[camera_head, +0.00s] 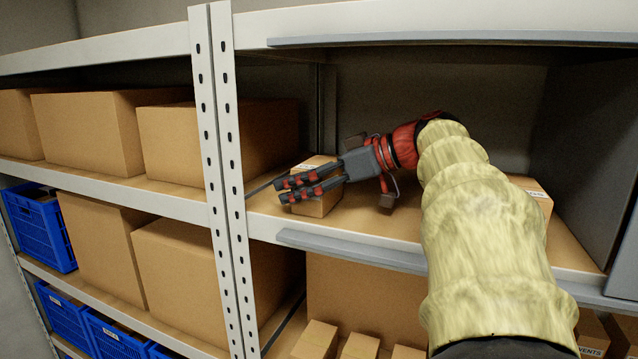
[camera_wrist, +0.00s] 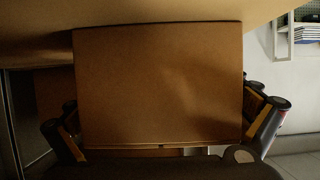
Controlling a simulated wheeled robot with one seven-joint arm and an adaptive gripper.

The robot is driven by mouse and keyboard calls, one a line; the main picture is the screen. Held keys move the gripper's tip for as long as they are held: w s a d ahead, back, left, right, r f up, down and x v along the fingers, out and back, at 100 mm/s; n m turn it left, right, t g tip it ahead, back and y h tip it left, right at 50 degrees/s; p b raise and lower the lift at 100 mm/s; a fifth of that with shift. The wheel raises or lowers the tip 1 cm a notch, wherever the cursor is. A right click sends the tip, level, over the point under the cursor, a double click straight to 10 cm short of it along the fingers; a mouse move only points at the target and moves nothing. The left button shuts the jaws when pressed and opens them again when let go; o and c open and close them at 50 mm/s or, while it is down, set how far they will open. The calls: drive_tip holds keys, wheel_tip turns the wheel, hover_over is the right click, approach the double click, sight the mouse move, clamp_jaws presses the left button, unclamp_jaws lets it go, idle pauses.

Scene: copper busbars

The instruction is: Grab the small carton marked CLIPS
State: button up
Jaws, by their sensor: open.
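A small brown carton (camera_head: 322,203) sits on the middle shelf, close to the perforated upright. It has a white label near its top that I cannot read, so I cannot confirm the CLIPS mark. My gripper (camera_head: 283,191) reaches in from the right, and its fingers cross in front of the carton in the head view, hiding part of it. In the wrist view a plain carton face (camera_wrist: 158,85) fills the middle, with one open finger at its left and one at its right. Both fingers look apart from the carton; contact is not clear.
Another labelled carton (camera_head: 533,194) stands at the right of the same shelf, partly behind my arm. The perforated upright (camera_head: 222,180) is left of the gripper. A grey rail (camera_head: 350,250) runs along the shelf front. Larger boxes (camera_head: 90,125) and blue crates (camera_head: 38,228) fill the left bay.

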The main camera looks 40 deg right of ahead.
drive_tip(key=shift+c, duration=0.9)
drive_tip(key=c, duration=1)
drive_tip(key=shift+c, duration=0.2)
